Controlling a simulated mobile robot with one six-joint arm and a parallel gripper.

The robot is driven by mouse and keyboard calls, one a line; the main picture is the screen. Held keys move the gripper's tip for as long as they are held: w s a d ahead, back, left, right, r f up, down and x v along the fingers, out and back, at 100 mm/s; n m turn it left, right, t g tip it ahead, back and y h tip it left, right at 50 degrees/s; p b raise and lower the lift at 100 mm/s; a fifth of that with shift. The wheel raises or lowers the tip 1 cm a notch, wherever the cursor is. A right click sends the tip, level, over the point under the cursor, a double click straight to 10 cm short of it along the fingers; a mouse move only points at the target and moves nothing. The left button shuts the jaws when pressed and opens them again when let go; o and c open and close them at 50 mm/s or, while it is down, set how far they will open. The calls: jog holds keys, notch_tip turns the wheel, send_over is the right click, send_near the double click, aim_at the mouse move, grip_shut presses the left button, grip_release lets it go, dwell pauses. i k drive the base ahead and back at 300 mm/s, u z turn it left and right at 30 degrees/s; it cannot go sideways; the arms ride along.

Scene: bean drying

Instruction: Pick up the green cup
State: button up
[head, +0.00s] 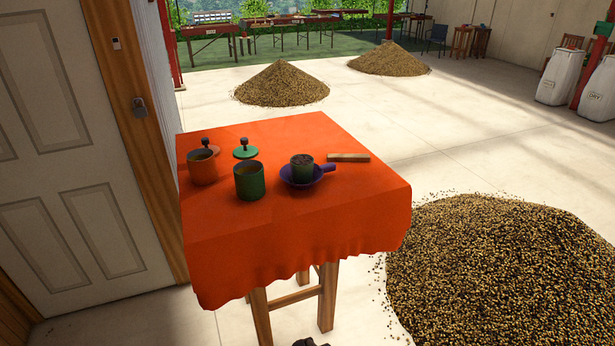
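A green cup (249,184) stands upright near the middle-left of the table with the orange cloth (300,225). It has brownish contents. A green lid with a dark knob (245,152) lies behind the green cup. My gripper cannot be made out; only a small dark shape shows at the bottom edge.
An orange lid (207,147) lies behind the orange cup. A wooden block (348,157) lies at the table's right. A large bean pile (495,265) covers the floor at right. A door (85,150) stands at left. The cloth's front part is clear.

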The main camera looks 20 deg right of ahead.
aim_at(301, 164)
jog(key=u, duration=4.4)
jog(key=i, duration=0.1)
jog(key=z, duration=3.1)
jog(key=i, duration=2.6)
jog(key=z, duration=0.3)
